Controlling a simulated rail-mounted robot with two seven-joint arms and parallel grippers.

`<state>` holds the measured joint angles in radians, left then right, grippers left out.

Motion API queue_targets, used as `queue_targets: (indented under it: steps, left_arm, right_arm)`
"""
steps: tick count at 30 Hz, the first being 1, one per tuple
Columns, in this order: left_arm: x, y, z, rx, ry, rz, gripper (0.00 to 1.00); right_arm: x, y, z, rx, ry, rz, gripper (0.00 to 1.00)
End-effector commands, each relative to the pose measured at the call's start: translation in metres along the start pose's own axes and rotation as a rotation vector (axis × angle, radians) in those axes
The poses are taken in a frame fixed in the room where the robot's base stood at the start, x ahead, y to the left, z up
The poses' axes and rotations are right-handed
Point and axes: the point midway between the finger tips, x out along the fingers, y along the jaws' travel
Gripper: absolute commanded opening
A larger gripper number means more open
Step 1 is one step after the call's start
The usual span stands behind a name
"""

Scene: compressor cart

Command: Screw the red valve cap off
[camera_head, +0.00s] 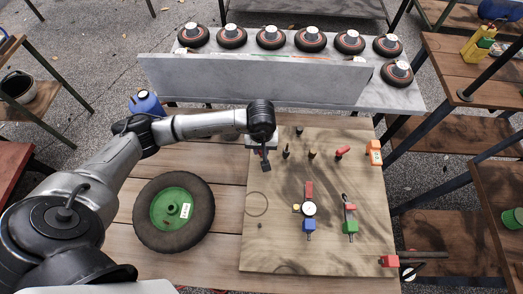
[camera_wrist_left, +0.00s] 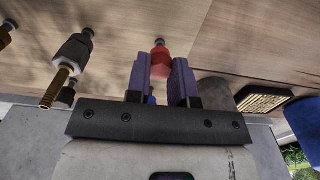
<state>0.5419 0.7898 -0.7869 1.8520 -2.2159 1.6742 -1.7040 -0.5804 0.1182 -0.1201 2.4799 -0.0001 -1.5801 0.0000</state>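My left gripper (camera_head: 265,165) reaches from the left over the far left part of the wooden board. In the left wrist view its two purple fingers (camera_wrist_left: 161,75) stand close together, with the red valve cap (camera_wrist_left: 160,62) between their tips. They appear closed on its sides. The cap sits on a short stem at the board face. In the head view the gripper and wrist largely hide this spot. A black fitting with a brass threaded end (camera_wrist_left: 70,70) stands beside the gripper in the left wrist view. My right gripper is not seen.
The wooden board (camera_head: 258,235) carries a gauge (camera_head: 309,208), small fittings and coloured parts. A wheel with a green hub (camera_head: 174,210) lies left of it. A grey upright panel (camera_head: 255,80) stands behind, with several casters beyond. Shelves flank the right side.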

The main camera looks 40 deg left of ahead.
Motion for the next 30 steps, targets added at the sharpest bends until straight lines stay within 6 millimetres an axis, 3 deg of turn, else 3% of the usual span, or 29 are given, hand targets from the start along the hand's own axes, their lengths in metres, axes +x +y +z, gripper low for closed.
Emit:
queue_targets:
  steps: [7, 18, 30]
  left_arm:
    - [0.0003, 0.0, 0.0002, 0.0, 0.0, 0.0, 0.0]
    - [0.0002, -0.0001, 0.0004, -0.244, -0.001, -0.001, 0.0]
    - [0.0003, -0.0002, 0.0003, -0.303, -0.001, -0.001, 0.0]
  right_arm:
    - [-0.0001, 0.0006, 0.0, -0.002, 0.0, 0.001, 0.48]
    - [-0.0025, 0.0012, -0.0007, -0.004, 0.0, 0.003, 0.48]
    - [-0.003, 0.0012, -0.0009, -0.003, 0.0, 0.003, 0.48]
